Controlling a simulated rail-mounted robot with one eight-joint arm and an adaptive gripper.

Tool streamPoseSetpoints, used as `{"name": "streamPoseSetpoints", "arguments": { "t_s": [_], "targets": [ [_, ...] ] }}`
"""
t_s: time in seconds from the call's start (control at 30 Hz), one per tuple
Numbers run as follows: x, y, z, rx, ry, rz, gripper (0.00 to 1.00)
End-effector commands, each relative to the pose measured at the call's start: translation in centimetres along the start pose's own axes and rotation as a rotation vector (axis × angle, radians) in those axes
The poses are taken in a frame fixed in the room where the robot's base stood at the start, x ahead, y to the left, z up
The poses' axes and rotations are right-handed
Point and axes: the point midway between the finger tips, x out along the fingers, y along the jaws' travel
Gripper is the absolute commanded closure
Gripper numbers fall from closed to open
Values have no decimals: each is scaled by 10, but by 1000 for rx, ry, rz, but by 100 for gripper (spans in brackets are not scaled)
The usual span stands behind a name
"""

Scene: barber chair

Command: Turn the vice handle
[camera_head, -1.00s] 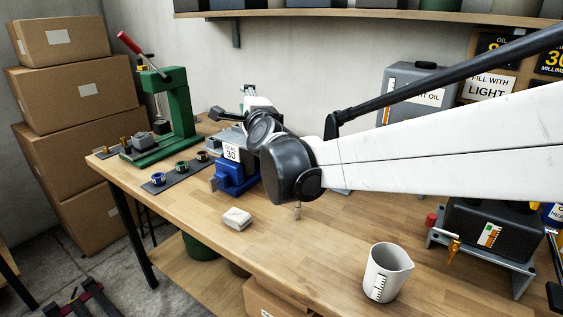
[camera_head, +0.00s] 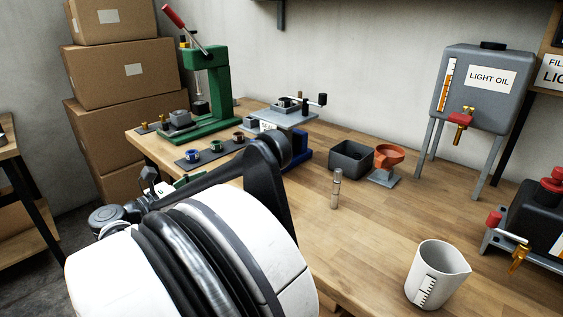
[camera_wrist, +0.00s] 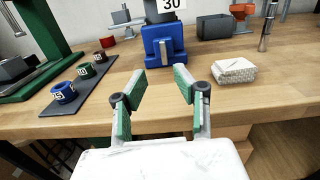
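No handle shows clearly in the wrist view. My gripper (camera_wrist: 161,80) is open and empty, its green-padded fingers apart from the vice. In the head view my arm hides much of the gripper.
A wrapped white block (camera_wrist: 233,70) lies right of the vice. A dark strip with several small rings (camera_wrist: 88,77) and a green press (camera_head: 211,90) stand left. A grey bin (camera_head: 351,157), orange funnel (camera_head: 389,156), upright metal piece (camera_head: 336,188) and measuring jug (camera_head: 437,274) stand right.

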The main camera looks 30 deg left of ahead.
Motion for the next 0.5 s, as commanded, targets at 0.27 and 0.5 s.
{"name": "streamPoseSetpoints", "arguments": {
  "t_s": [0.27,0.5],
  "targets": [
    [8,-2,-10,12,17,-20,71],
    [52,-3,-11,11,16,-20,71]
  ]
}}
